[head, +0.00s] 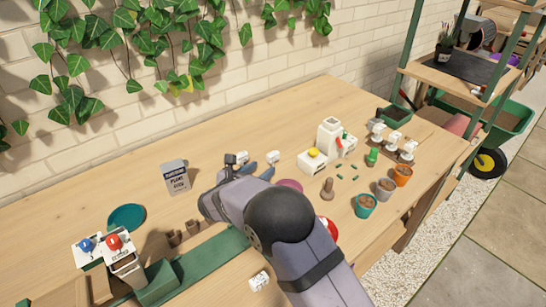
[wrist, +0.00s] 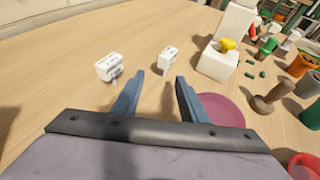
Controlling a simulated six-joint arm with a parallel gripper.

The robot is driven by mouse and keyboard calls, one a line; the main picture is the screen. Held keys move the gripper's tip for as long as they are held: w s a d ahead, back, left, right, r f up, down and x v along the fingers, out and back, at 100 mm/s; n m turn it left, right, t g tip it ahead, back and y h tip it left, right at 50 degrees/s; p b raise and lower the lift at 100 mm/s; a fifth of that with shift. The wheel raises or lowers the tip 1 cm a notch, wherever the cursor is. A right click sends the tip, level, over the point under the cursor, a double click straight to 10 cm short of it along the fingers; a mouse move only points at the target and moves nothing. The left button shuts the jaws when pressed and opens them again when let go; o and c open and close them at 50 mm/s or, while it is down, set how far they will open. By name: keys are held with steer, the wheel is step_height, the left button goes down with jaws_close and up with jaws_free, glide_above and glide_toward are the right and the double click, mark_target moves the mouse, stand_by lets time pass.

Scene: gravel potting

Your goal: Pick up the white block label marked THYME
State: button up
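Two small white block labels lie on the table beyond my gripper. In the wrist view, one block (wrist: 110,67) is left of the fingers and the other block (wrist: 168,60) is just beyond the gap between the fingertips. Both show dark marks, too small to read, so I cannot tell which is THYME. In the head view they are the left block (head: 242,157) and the right block (head: 274,157). A third white block (head: 259,281) lies near the front, beside my arm; its marking is unreadable too. My gripper (wrist: 160,76) is open and empty; it also shows in the head view (head: 259,170).
A white box with a yellow button (head: 313,161) stands to the right. A pink saucer (wrist: 222,110) lies beside the right finger. A wooden tamper (wrist: 272,97) and small pots (head: 365,205) are farther right. A grey seed packet (head: 176,177) stands left. Bare table lies beyond the blocks.

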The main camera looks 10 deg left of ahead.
mark_target(273, 160)
steer(key=shift+d+p+x, duration=0.1)
steer(key=shift+p+x, duration=0.25)
steer(key=shift+x, duration=0.8)
steer(key=shift+d+p+x, duration=0.15)
steer(key=shift+p+x, duration=0.15)
steer(key=shift+x, duration=0.9)
steer(key=shift+w+d+f, duration=0.1)
steer(key=shift+w, duration=0.35)
steer(key=shift+c, duration=0.3)
jaws_close()
